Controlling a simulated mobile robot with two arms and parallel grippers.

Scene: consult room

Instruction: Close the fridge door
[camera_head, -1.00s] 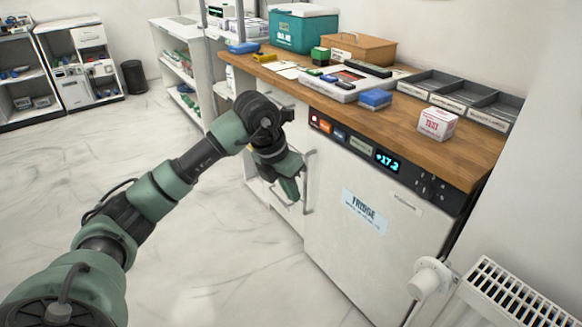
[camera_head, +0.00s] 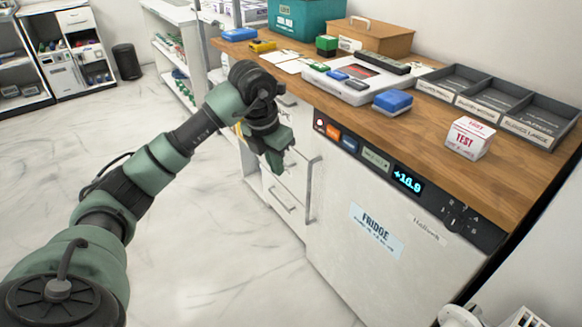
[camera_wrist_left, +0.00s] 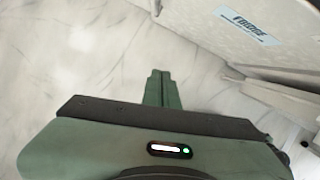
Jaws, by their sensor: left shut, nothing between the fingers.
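The white fridge door (camera_head: 345,262) with its blue "FRIDGE" label stands under the wooden counter, and in the head view it looks flush with the front, with no clear gap. Its grey bar handle (camera_head: 311,190) is upright at the left edge. The door also shows at the top of the left wrist view (camera_wrist_left: 265,45). My left gripper (camera_head: 276,168) is shut and empty, pointing down just left of the handle, in front of the drawers; its fingers show together in the left wrist view (camera_wrist_left: 159,76). They look apart from the door. My right gripper is out of view.
The counter (camera_head: 430,150) holds a test box (camera_head: 469,138), a blue box (camera_head: 393,102) and grey trays (camera_head: 500,100). A white radiator (camera_head: 522,318) stands at lower right. The floor (camera_head: 215,240) before the cabinets is clear.

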